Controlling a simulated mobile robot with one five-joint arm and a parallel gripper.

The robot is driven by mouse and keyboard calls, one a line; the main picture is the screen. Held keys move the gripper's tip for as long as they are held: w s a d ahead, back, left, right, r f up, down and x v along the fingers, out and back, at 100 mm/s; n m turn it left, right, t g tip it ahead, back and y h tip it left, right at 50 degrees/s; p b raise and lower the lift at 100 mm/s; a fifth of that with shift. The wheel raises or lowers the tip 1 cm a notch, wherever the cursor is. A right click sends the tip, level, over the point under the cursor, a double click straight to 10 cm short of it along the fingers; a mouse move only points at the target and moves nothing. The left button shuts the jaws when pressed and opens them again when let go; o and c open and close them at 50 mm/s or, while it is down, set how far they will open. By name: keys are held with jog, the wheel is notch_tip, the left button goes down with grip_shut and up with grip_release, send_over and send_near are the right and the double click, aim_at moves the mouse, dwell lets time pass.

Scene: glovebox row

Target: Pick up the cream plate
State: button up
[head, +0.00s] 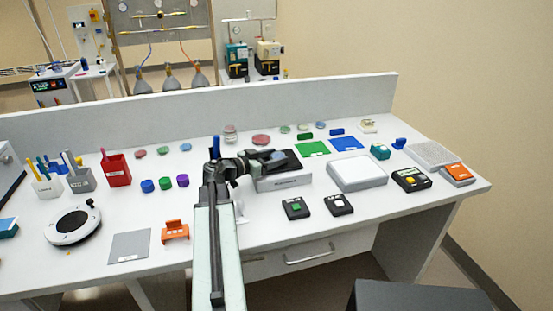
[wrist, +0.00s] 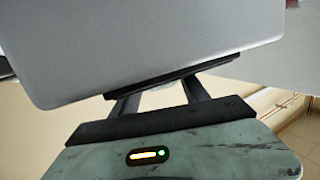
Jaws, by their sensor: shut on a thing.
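A small cream plate (head: 368,126) lies at the back right of the bench in the head view. It is small there, and its details are unclear. My gripper (head: 262,161) is far to its left, over a light grey instrument (head: 283,183) with a black top (head: 287,160). In the wrist view, a large flat grey slab (wrist: 140,40) with a dark lower edge fills the upper half. The fingers of my gripper (wrist: 158,88) reach that edge, and their tips are hidden. My gripper appears shut on this slab. I cannot tell which bench item it is.
Green (head: 312,149) and blue (head: 347,144) mats lie before the cream plate. A white block (head: 357,174), a teal item (head: 380,152) and a white grid plate (head: 432,155) stand nearby. The upright back panel (head: 200,110) bounds the bench.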

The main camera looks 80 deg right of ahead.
notch_tip(320, 180, up, 10)
jog(key=p, duration=0.9)
jog(key=shift+r+p, duration=0.1)
jog(key=shift+p, duration=0.3)
jog(key=shift+f, duration=0.2)
